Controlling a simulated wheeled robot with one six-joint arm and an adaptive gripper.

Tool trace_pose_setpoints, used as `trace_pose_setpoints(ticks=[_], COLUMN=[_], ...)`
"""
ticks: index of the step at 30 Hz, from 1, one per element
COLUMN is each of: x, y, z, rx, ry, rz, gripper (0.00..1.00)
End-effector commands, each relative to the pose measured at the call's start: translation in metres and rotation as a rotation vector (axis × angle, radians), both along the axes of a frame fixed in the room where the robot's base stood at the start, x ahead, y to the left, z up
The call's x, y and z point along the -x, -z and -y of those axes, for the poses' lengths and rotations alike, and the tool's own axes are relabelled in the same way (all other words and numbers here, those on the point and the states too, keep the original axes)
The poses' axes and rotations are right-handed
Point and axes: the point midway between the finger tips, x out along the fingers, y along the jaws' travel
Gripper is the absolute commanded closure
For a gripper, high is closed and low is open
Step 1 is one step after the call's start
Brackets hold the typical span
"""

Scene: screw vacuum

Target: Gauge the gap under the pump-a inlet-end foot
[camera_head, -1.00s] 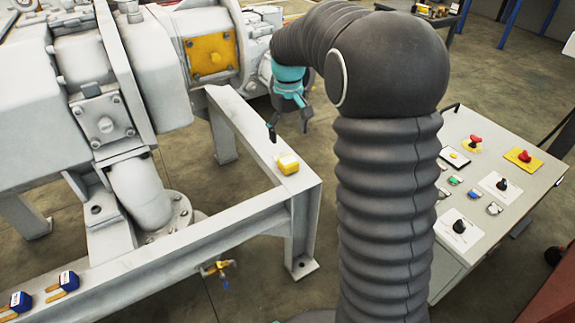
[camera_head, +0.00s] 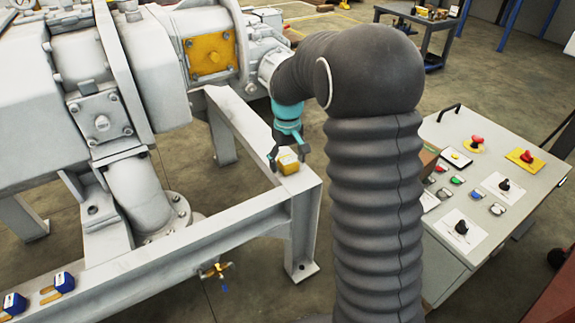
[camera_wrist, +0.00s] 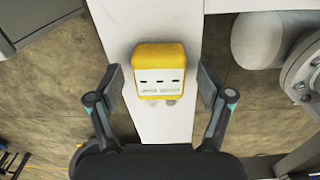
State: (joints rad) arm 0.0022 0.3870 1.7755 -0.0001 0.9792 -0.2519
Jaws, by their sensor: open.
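A small yellow block with a pale printed face (camera_head: 287,162) sits on the top of the white steel frame, near its corner. In the wrist view the block (camera_wrist: 160,70) lies between the fingers of my gripper (camera_wrist: 161,88), with a space on each side. My gripper (camera_head: 289,155) is open, just above and around the block in the head view. The pump body (camera_head: 165,70) is a large pale machine on the left. I cannot tell which foot is the pump-a inlet-end foot.
The white frame beam (camera_head: 250,130) runs below the pump. Two blue-and-yellow items (camera_head: 63,281) lie on the front beam at left. A control desk (camera_head: 485,180) with several buttons and knobs stands at right. A workbench (camera_head: 425,25) is at the back.

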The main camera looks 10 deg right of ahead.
Motion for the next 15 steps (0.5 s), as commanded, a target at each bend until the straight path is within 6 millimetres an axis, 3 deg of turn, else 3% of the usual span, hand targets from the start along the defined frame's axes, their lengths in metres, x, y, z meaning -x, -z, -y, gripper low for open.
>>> trace_pose_setpoints(ticks=[4, 12, 15], x=[-0.0001, -0.0001, -0.0001], y=[-0.0004, -0.0004, -0.0005], z=[0.0001, 0.0, 0.0], rx=[0.0, 0.0, 0.0], ry=[0.0, 0.0, 0.0], rz=[0.0, 0.0, 0.0], gripper=[0.23, 0.89, 0.89])
